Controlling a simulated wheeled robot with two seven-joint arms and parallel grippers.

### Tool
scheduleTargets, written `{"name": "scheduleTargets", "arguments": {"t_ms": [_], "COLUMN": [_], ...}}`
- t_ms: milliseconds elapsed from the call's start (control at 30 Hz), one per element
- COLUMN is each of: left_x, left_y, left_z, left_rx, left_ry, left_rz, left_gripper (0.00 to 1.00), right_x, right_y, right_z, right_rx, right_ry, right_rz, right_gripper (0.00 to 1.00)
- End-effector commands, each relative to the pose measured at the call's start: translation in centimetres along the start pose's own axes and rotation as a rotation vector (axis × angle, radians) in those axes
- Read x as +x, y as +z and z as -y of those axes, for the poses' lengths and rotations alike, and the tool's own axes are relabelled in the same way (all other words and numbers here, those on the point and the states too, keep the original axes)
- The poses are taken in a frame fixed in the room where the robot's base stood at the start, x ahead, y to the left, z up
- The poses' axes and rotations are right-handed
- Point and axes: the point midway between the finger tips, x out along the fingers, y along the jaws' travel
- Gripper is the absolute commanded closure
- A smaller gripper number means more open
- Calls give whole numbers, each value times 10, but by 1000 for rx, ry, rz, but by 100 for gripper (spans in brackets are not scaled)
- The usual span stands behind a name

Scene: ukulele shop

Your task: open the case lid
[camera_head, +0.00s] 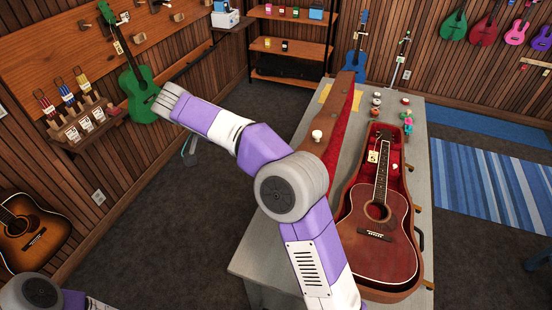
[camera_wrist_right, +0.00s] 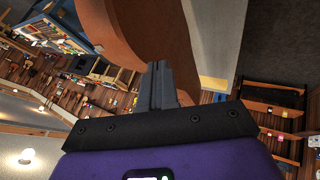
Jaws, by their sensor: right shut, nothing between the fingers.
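The guitar case (camera_head: 422,213) lies on the grey workbench, with a red-brown acoustic guitar (camera_head: 385,255) in its red-lined body. The case lid (camera_head: 338,100) stands raised along the case's left side. Its brown outer shell faces left and its red lining shows on the right; my arm hides its lower near part. In the right wrist view the lid's curved brown shell (camera_wrist_right: 135,30) is close beyond my right gripper (camera_wrist_right: 158,68). That gripper is shut and empty; I cannot tell whether its tips touch the lid. My left gripper is out of view.
The workbench (camera_head: 262,262) has small items, including a colourful figurine (camera_head: 408,123), at its far end. A green ukulele (camera_head: 138,88) hangs on the left wall beyond my arm. Open floor lies left of the bench; a blue striped rug (camera_head: 490,185) lies right.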

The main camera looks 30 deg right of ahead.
Motion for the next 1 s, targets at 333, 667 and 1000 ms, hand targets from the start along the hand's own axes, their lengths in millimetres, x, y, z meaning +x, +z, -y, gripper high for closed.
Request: {"name": "scheduleTargets", "arguments": {"t_ms": [333,667,1000], "left_x": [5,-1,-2], "left_y": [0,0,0], "left_z": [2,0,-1], "left_rx": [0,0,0], "left_ry": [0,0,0], "left_rz": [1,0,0], "left_gripper": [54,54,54], "right_x": [69,99,104], "right_y": [1,-2,-2], "right_z": [0,-27,-36], "right_rx": [-4,-4,-4], "right_ry": [3,-2,-2], "right_rz": [3,2,2], "right_gripper": [100,100,100]}}
